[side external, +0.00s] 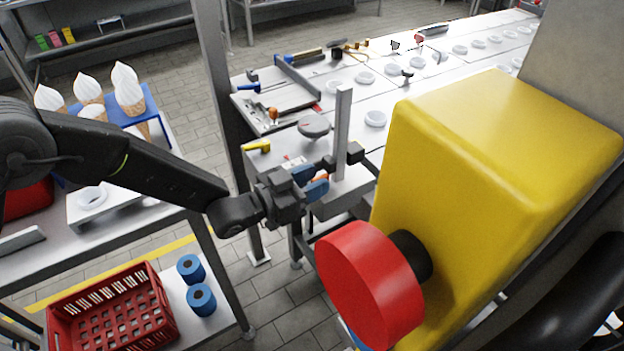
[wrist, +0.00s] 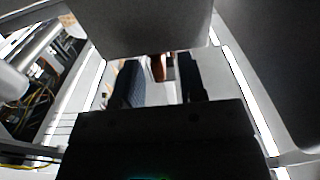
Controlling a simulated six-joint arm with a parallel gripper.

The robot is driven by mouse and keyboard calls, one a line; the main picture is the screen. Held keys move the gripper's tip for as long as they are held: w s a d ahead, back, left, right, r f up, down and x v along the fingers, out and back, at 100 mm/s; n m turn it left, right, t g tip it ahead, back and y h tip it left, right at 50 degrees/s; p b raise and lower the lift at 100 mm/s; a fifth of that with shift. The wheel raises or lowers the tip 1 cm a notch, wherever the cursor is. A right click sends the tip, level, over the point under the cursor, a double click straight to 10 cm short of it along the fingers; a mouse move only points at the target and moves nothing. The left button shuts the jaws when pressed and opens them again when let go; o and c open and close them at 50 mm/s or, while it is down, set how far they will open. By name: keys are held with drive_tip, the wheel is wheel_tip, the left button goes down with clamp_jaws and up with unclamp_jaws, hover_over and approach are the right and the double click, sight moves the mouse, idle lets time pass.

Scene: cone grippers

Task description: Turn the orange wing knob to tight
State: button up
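The orange wing knob (side external: 319,177) shows only as a small patch beside the blue fingertips in the side external view. Most of it is hidden by my gripper. In the wrist view the knob (wrist: 158,68) is a narrow orange-brown shape ahead, between the two fingers. My gripper (side external: 312,182) is at the knob, by the metal post of the bench. It also shows in the wrist view (wrist: 160,80), where its dark ribbed fingers stand apart with gaps on both sides of the knob. No firm contact is visible, and the knob's exact angle cannot be told.
An upright metal post (side external: 342,130) and a grey round knob (side external: 313,125) stand close to my gripper. A yellow lever (side external: 257,147) lies left of it. A big yellow box (side external: 480,150) with a red button (side external: 368,285) fills the right foreground. A grey plate (wrist: 150,25) hangs close above the fingers.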

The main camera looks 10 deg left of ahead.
drive_tip(key=v, duration=1.4)
drive_tip(key=shift+w+r, duration=0.1)
drive_tip(key=a+r+n+y, duration=0.4)
drive_tip(key=a+r+y, duration=0.5)
drive_tip(key=a+r, duration=0.45)
drive_tip(key=s+a+r+n+g+y, duration=0.2)
drive_tip(key=s+a, duration=0.3)
drive_tip(key=s, duration=0.5)
drive_tip(key=s+a+r+n+g+y, duration=0.1)
drive_tip(key=s+a+g, duration=0.4)
drive_tip(key=s, duration=0.5)
drive_tip(key=shift+s+r+n+y, duration=0.25)
drive_tip(key=shift+r+n+y, duration=0.2)
drive_tip(key=shift+n, duration=0.55)
